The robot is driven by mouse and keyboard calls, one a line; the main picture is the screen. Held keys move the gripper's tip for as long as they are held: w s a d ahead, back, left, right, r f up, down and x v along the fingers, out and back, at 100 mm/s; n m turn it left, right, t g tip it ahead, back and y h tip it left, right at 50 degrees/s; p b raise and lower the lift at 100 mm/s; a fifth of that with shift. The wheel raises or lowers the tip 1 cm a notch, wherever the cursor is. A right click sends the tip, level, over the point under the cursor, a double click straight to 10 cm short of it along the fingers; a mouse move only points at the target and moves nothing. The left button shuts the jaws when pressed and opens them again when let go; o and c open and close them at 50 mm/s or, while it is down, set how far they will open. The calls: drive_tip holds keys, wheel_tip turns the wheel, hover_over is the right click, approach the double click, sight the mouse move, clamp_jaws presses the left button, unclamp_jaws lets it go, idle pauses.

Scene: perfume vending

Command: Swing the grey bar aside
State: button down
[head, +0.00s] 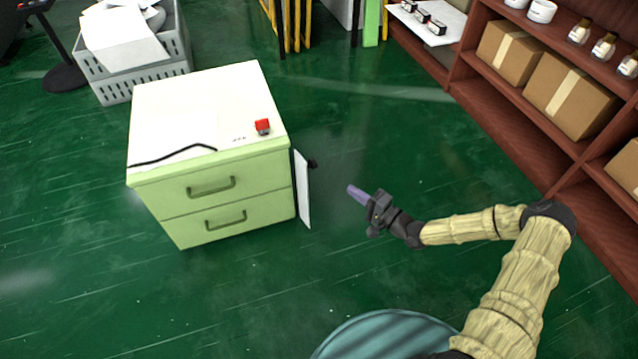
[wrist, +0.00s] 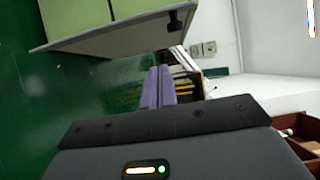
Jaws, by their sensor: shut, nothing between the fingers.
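A thin, pale grey-white upright panel (head: 303,190) stands at the right side of the green two-drawer cabinet (head: 213,170). A small dark knob (head: 312,164) sticks out from it to the right. It is the nearest match to the grey bar; I cannot tell how it is hinged. In the wrist view the panel (wrist: 115,37) and its dark knob (wrist: 178,20) show at the top. My gripper (head: 352,190) has purple fingers, shut and empty, right of the panel and apart from it. The fingers also show in the wrist view (wrist: 158,76).
A red button (head: 262,126) and a black cord (head: 175,155) lie on the cabinet top. A brown shelf (head: 520,110) with boxes and jars stands at the right. A grey crate (head: 118,88) is behind left. Green floor is clear between cabinet and shelf.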

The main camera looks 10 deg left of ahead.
sight(307, 178)
idle(0.3)
drive_tip(key=w+a+b, duration=0.2)
drive_tip(key=a+b, duration=0.3)
drive_tip(key=a, duration=0.6)
drive_tip(key=shift+a, duration=0.25)
drive_tip(key=shift+s+a, duration=0.45)
drive_tip(key=shift+s, duration=0.15)
drive_tip(key=shift+d, duration=0.1)
